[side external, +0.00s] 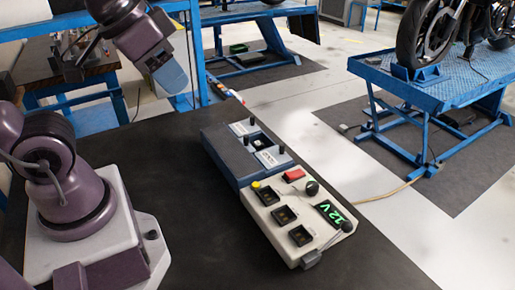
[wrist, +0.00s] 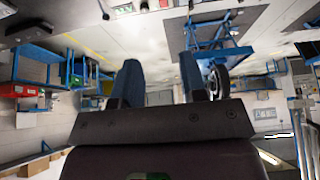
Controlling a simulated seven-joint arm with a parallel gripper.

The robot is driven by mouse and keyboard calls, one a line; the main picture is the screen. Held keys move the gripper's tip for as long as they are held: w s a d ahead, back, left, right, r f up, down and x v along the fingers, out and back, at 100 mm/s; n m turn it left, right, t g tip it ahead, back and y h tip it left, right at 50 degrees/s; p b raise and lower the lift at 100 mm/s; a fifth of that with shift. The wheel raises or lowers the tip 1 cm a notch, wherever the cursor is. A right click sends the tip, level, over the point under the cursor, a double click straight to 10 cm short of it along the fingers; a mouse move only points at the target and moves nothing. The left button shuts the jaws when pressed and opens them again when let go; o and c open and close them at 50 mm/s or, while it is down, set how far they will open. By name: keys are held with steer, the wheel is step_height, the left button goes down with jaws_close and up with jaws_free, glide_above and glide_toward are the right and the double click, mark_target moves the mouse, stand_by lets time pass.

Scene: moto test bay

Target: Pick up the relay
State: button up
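A tester with a pale front panel (side external: 275,232) and a blue rear section (side external: 222,150) lies on the dark bench. Its panel has several dark square sockets and a green "12 V" display (side external: 329,213). The blue section holds small pieces, including a dark one (side external: 258,142) between two labelled pale plates. I cannot tell for certain which piece is the relay. My gripper (side external: 172,80) is raised at upper left in the side view, well away from the tester. In the wrist view its two blue fingers (wrist: 160,68) stand apart with nothing between them. No relay shows there.
The dark bench top (side external: 170,190) is clear left of the tester. A red piece (side external: 293,175), a yellow button (side external: 256,185) and black knobs stand on the tester. Beyond the bench are a blue lift (side external: 425,78) with a motorcycle and another blue workbench.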

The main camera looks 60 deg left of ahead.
steer(key=g, duration=0.6)
glide_above(259, 142)
steer(key=f, duration=2.8)
steer(key=shift+w+d+f, duration=0.1)
steer(key=shift+w, duration=0.3)
steer(key=shift+s+f, duration=0.2)
steer(key=shift+f, duration=1.15)
steer(key=shift+s+f, duration=0.2)
steer(key=shift+f, duration=1.15)
steer(key=shift+c, duration=0.2)
